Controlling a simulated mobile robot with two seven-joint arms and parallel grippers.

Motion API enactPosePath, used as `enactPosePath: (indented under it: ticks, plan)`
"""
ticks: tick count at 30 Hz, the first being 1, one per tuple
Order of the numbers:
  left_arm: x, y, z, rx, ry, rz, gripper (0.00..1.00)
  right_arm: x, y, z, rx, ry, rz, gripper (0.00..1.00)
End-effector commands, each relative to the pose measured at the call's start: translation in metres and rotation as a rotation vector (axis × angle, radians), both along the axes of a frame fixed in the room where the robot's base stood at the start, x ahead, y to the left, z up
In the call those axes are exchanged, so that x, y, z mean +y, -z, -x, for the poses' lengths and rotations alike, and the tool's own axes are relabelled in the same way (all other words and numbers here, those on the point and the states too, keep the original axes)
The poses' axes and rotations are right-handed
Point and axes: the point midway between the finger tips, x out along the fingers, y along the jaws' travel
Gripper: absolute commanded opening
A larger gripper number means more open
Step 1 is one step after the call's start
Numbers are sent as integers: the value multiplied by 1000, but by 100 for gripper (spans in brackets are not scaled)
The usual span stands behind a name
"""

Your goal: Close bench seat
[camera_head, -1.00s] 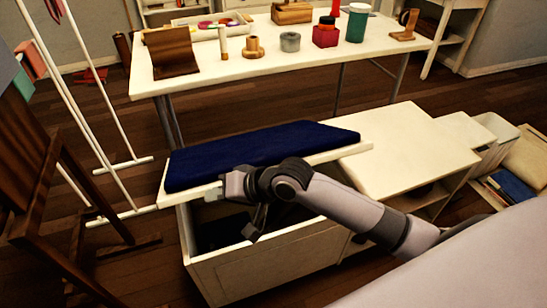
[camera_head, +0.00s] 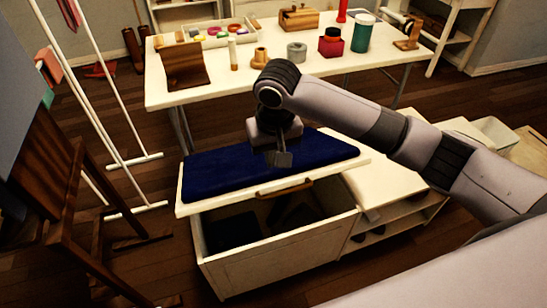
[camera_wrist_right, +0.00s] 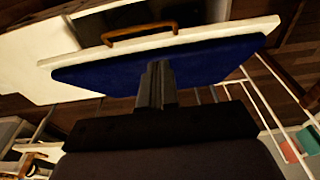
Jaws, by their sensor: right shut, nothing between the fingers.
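The bench seat lid (camera_head: 190,207) is a white panel with a dark blue cushion (camera_head: 215,172) on top and a wooden handle (camera_head: 285,188) at its front edge. It stands raised above the white bench box (camera_head: 275,270), whose inside shows dark in front of it. My right gripper (camera_head: 280,158) is over the cushion, shut and empty, with fingers pointing down at it. I cannot tell whether they touch. In the wrist view the shut fingers (camera_wrist_right: 157,75) overlap the blue cushion (camera_wrist_right: 215,62), and the handle (camera_wrist_right: 140,32) shows beyond. My left gripper is not in view.
A white table (camera_head: 220,92) with jars, a tray and wooden pieces stands behind the bench. A white drying rack (camera_head: 125,165) and a wooden chair (camera_head: 75,200) are at the left. A low white cabinet (camera_head: 385,190) adjoins the box on the right.

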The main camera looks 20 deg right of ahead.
Motion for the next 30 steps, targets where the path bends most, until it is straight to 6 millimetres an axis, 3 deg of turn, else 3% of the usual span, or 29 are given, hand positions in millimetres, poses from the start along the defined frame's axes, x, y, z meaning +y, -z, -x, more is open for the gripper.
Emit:
enactPosePath:
  ticks: [9,15,21,30]
  plan:
    - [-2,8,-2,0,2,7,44,0,71,-10,2,1,1,0]
    - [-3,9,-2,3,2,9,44,0,99,-2,0,-2,-1,0]
    - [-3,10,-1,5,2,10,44,0,110,2,-2,0,-2,0]
    - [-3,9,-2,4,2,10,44,0,111,2,-2,0,-2,0]
